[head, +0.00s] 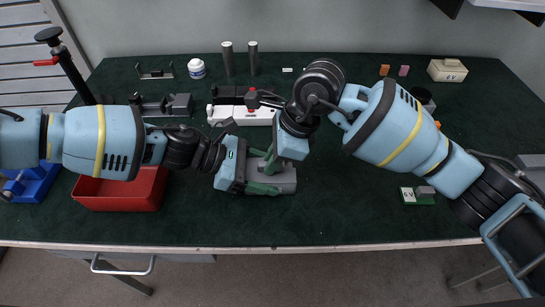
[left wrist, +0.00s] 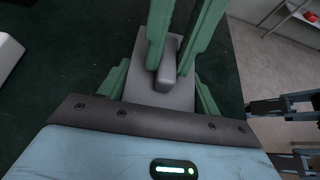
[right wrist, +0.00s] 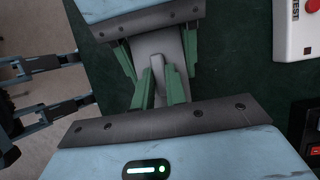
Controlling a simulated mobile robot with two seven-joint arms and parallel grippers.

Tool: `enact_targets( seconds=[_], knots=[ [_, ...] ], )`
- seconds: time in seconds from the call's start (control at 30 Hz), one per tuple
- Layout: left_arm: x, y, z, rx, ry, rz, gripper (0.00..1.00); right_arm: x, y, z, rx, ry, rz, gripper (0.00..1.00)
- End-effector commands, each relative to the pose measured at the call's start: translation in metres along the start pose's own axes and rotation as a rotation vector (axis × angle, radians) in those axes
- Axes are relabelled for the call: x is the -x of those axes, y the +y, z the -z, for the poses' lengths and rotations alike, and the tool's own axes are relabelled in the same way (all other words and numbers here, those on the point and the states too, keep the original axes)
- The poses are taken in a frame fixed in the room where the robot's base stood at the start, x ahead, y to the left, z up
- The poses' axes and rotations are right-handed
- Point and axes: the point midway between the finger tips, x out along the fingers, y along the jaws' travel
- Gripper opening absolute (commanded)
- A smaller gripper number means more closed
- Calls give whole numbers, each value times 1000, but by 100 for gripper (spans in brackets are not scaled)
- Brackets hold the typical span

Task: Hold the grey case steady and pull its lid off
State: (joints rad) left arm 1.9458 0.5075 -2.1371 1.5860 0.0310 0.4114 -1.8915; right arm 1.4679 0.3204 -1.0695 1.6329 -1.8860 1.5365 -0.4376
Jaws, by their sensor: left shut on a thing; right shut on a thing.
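The grey case (head: 287,182) sits on the dark green table top, mostly covered by my grippers. In the left wrist view its lid (left wrist: 150,98) shows as a grey top with a raised grip bar (left wrist: 166,68). My left gripper (head: 266,174) comes from the left, its green fingers shut on the two sides of the case. My right gripper (head: 274,162) reaches down from above, its green fingers shut on the lid's bar; it also shows in the right wrist view (right wrist: 157,88). I cannot tell whether any gap lies between lid and case.
A white box with a red button (head: 250,115) lies behind the case. A small green board (head: 418,196) lies at the right. The table front is clear.

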Motion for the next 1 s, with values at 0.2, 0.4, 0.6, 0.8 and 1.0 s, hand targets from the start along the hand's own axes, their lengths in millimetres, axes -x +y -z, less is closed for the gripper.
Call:
enact_targets(
  seconds=[0.2, 0.4, 0.6, 0.8, 1.0],
  knots=[
    [0, 0, 1, 1, 2, 0, 38, 4, 0, -2, 1, -3, 2, 0],
    [0, 0, 1, 1, 2, 0, 38, 14, 0, -6, 2, -2, 2, 0],
    [0, 0, 1, 1, 2, 0, 38, 28, 0, -12, 3, -4, 3, 0],
    [-1, -1, 2, 1, 3, 1, 38, 41, 0, -20, 5, -10, 5, 0],
    [-1, -2, 3, 2, 4, 2, 38, 50, 0, -24, 6, -12, 4, 0]
  ],
)
